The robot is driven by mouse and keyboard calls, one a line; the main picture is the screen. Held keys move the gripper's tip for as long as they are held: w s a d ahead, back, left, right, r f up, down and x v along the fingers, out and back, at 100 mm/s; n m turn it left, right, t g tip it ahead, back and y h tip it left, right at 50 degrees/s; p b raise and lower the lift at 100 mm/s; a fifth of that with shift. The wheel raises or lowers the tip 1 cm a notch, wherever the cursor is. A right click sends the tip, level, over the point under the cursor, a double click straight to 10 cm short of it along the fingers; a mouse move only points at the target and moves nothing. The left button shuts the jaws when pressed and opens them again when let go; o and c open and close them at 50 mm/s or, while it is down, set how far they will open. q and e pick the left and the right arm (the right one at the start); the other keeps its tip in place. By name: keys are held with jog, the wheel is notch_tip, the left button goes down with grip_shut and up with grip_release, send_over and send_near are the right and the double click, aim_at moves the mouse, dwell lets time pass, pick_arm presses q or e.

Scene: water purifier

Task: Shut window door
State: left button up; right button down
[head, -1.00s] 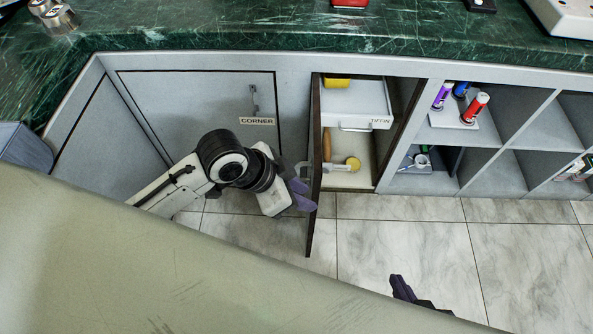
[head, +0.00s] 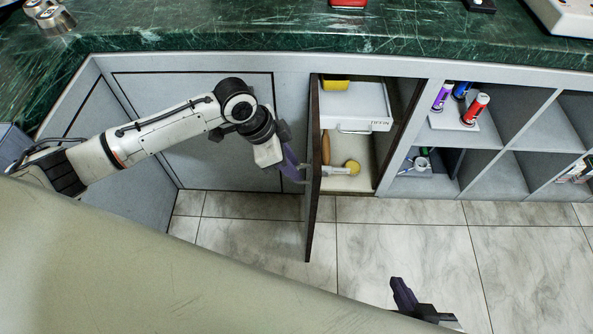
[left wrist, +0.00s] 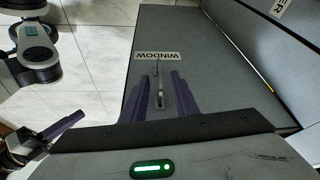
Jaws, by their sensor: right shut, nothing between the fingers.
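The window door (head: 313,215) stands open, seen nearly edge-on in the head view, sticking out from the cabinet front. In the left wrist view its outer face (left wrist: 185,35) carries the label WINDOW and a slim handle (left wrist: 161,88). My left gripper (head: 296,166) is at the door's outer side, by the handle. In the left wrist view its two purple fingers (left wrist: 164,85) are apart, with the handle showing between them; I cannot tell if they touch it. My right gripper (head: 402,290) is shut and empty over the floor, away from the door.
Behind the door, the open compartment (head: 350,182) holds a white drawer (head: 362,118) and a yellow-ended tool (head: 350,168). The corner door (head: 190,95) is closed, left of the opening. Open shelves (head: 520,130) stand to the right. The tiled floor (head: 400,235) in front is clear.

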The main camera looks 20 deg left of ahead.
pick_arm(q)
jog(key=shift+x, duration=1.65)
jog(key=shift+c, duration=0.3)
grip_shut()
